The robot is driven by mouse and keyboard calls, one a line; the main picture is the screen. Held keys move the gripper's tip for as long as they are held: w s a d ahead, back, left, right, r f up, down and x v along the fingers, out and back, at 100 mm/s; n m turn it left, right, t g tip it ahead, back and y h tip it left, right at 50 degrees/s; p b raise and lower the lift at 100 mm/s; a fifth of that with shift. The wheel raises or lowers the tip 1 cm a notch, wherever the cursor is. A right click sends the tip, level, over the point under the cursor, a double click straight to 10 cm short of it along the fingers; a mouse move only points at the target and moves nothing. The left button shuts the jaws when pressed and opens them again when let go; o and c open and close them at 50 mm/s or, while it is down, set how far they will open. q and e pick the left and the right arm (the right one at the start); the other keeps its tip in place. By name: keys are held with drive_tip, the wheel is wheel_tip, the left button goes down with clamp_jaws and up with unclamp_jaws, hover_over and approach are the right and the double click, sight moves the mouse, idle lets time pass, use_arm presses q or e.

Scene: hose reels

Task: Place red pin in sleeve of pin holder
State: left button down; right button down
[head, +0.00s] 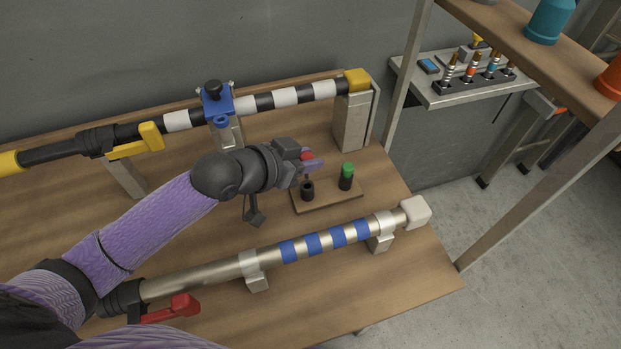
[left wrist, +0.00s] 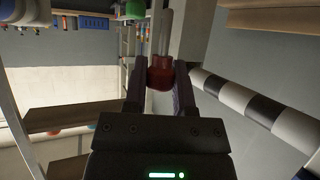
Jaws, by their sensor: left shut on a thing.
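My left gripper (head: 311,163) is shut on the red pin (head: 307,155), just above and behind the pin holder (head: 326,202). In the left wrist view the pin's red head (left wrist: 160,72) sits between the fingers, and its metal shaft (left wrist: 166,32) points away from the gripper. The holder is a small wooden board with two black sleeves. The left sleeve (head: 308,191) looks empty and lies close under the gripper. The right sleeve (head: 346,184) holds a green-topped pin (head: 347,169). The pin is apart from the holder. My right gripper is not in view.
A black-and-white striped pole (head: 285,98) with a blue clamp (head: 217,103) lies on supports behind the arm. A metal pole with blue bands (head: 312,243) lies in front of the holder. A shelf post (head: 405,70) stands beyond the bench's right end.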

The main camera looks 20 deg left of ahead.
sight(306, 177)
use_arm(q)
wheel_tip(306, 177, down, 4)
drive_tip(key=shift+f+b, duration=0.25)
drive_tip(key=shift+b, duration=0.6)
drive_tip(key=shift+r, duration=0.2)
drive_tip(key=shift+f, duration=0.6)
drive_tip(key=shift+c, duration=2.2)
unclamp_jaws()
drive_tip(key=shift+r, duration=0.2)
drive_tip(key=p+v, duration=0.3)
drive_tip(key=v, duration=0.5)
drive_tip(key=shift+w+r, duration=0.2)
drive_tip(key=shift+r, duration=0.05)
